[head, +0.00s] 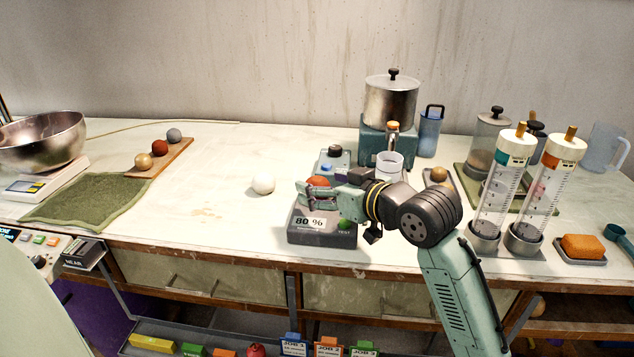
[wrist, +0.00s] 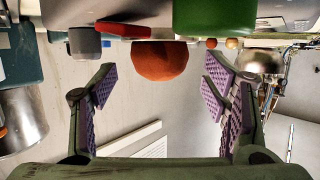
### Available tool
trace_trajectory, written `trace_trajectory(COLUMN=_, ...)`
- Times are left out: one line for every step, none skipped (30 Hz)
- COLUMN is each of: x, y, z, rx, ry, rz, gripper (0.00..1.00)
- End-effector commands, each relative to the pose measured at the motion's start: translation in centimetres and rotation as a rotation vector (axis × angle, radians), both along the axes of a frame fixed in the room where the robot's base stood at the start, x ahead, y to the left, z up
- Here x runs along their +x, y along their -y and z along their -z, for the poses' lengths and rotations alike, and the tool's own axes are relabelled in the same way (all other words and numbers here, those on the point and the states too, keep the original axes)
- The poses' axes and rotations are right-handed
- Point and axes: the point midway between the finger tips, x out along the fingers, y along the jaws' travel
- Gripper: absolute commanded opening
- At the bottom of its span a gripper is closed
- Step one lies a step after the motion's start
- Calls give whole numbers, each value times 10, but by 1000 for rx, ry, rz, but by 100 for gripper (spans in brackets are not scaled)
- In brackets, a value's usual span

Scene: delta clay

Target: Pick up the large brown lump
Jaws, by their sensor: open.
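A round reddish-brown lump (head: 318,182) sits by the dark grey device with the "80 %" display, partly hidden behind my gripper (head: 308,195) in the head view. In the wrist view, which looks upside down, the lump (wrist: 160,61) shows large near the top middle. My gripper (wrist: 160,85) is open there, with purple-padded fingers to the left and right of the lump's line. The fingers do not visibly touch it, and nothing is held between them.
A white ball (head: 263,184) lies left of the device (head: 320,232). A small tan ball (head: 439,174) and a clear beaker (head: 389,166) stand right of my gripper. A steel pot (head: 391,103) stands behind. Three balls rest on a wooden board (head: 170,160) at left. The table's middle left is clear.

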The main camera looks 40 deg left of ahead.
Motion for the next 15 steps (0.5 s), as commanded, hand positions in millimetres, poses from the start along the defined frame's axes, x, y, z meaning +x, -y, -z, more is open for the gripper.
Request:
trace_trajectory(x=1, y=-3, z=0, rx=1, ry=0, rz=0, gripper=68)
trace_trajectory(x=1, y=-4, z=1, rx=1, ry=1, rz=1, gripper=68)
trace_trajectory(x=2, y=-5, z=1, rx=1, ry=1, rz=1, gripper=68)
trace_trajectory(x=2, y=-5, z=2, rx=1, ry=1, rz=2, gripper=68)
trace_trajectory(x=2, y=-5, z=2, rx=1, ry=1, rz=2, gripper=68)
trace_trajectory(x=2, y=-5, z=2, rx=1, ry=1, rz=2, gripper=68)
trace_trajectory(x=2, y=-5, z=2, rx=1, ry=1, rz=1, gripper=68)
trace_trajectory(x=2, y=-5, z=2, rx=1, ry=1, rz=1, gripper=68)
trace_trajectory(x=2, y=-5, z=2, rx=1, ry=1, rz=1, gripper=67)
trace_trajectory(x=1, y=-5, z=2, rx=1, ry=1, rz=1, gripper=65)
trace_trajectory(x=1, y=-5, z=2, rx=1, ry=1, rz=1, gripper=63)
trace_trajectory(x=1, y=-5, z=2, rx=1, ry=1, rz=1, gripper=60)
trace_trajectory(x=1, y=-5, z=2, rx=1, ry=1, rz=1, gripper=58)
trace_trajectory(x=1, y=-5, z=2, rx=1, ry=1, rz=1, gripper=56)
trace_trajectory(x=1, y=-5, z=2, rx=1, ry=1, rz=1, gripper=54)
